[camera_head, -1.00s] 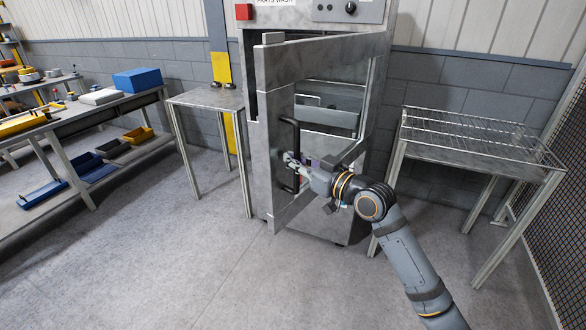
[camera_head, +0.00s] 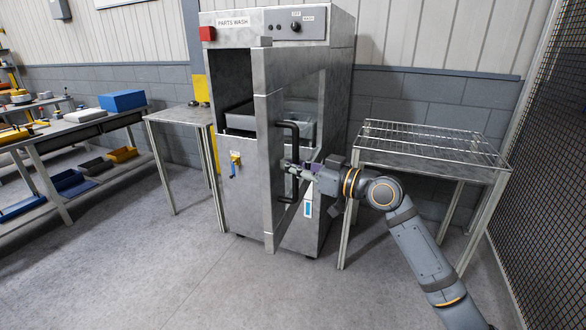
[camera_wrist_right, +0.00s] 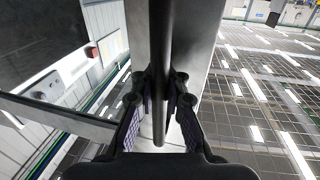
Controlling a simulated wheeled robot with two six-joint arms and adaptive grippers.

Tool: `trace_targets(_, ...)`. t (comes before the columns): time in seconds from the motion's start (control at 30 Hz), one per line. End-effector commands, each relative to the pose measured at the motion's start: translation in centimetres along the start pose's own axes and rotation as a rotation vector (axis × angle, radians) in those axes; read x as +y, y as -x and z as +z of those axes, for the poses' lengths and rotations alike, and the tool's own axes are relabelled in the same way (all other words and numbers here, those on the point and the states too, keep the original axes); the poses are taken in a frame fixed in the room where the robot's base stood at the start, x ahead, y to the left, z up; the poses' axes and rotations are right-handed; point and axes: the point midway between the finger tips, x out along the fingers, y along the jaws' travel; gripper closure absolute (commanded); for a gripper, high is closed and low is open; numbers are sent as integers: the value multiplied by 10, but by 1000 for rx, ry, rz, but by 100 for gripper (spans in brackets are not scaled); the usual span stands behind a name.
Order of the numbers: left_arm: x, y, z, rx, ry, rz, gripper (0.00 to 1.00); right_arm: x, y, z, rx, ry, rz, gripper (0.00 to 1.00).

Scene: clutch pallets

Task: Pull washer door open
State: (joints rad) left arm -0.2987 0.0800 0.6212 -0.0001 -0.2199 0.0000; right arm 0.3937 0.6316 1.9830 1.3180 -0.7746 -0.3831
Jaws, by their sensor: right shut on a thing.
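The parts washer (camera_head: 325,45) stands at the back centre, a grey metal cabinet labelled "PARTS WASH". Its door (camera_head: 269,215) is swung wide open toward me and shows nearly edge-on, with a glass pane. The opening to the left of the door shows a dark inside with a grey tray or basket (camera_head: 240,118). A black vertical bar handle (camera_head: 291,130) is on the door. My right gripper (camera_head: 291,166) is shut on the handle; in the right wrist view the handle bar (camera_wrist_right: 160,100) runs between its fingers. My left gripper is not in view.
A small metal table (camera_head: 180,117) stands left of the washer, and a wire-rack table (camera_head: 430,150) stands close on the right. A workbench (camera_head: 85,124) with coloured bins is at the far left. A mesh fence (camera_head: 545,150) borders the right. The front floor is clear.

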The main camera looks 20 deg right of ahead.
Motion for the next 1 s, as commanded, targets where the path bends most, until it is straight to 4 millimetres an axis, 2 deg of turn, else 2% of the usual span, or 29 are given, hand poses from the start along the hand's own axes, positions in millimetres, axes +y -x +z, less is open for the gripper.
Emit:
trace_targets(0.27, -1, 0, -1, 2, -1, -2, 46, -2, 0, 4, -8, -6, -7, 100)
trace_targets(0.3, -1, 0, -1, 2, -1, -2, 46, -2, 0, 4, -8, -6, -7, 86)
trace_targets(0.47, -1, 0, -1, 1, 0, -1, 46, -2, 0, 3, -6, -4, -5, 65)
trace_targets(0.77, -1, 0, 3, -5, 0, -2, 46, -1, 0, 0, -3, -1, -2, 64)
trace_targets(0.87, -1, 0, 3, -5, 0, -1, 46, -1, 0, -12, -1, 1, -3, 64)
trace_targets(1.0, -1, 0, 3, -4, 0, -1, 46, -1, 0, -42, 1, 3, -3, 64)
